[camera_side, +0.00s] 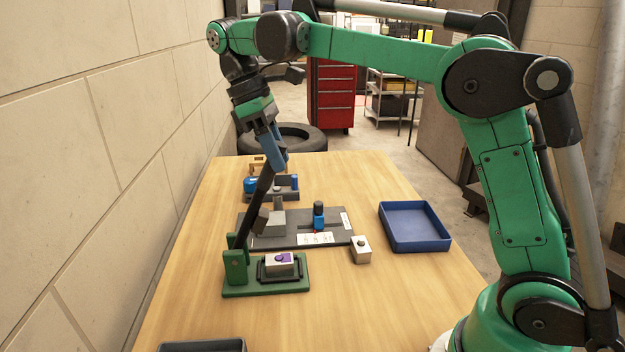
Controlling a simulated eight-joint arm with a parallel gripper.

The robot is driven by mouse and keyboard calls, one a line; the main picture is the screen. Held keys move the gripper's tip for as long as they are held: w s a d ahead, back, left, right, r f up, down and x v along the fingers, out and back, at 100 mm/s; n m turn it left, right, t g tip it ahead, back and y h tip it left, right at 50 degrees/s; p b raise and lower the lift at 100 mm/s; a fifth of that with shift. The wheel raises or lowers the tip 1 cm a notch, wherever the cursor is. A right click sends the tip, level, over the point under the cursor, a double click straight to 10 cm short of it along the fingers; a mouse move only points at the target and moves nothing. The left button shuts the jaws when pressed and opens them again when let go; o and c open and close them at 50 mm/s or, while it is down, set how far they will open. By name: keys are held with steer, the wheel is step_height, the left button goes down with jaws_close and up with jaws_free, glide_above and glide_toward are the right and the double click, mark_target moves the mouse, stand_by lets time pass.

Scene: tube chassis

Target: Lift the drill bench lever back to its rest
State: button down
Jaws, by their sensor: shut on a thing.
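The drill bench has a green base (232,291) and a green upright bracket (236,267) near the front left of the table. Its dark lever (250,216) rises from the bracket, tilted up and to the right. A pale block with a purple top (281,262) sits in a black frame on the base, to the right of the bracket. My gripper (269,160) points down over the table and is shut on the upper end of the lever. The fingers partly hide the lever's end, so the exact contact is hard to see.
A grey plate (340,222) behind the bench carries a grey block and a blue cylinder (318,215). A pale block (361,250) and an empty blue tray (414,241) are to the right. A small grey tray with blue parts stands farther back. The front right tabletop is clear.

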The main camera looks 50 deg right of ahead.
steer(key=shift+w+a+r, duration=0.15)
stand_by(0.3)
steer(key=c, duration=0.6)
jaws_free()
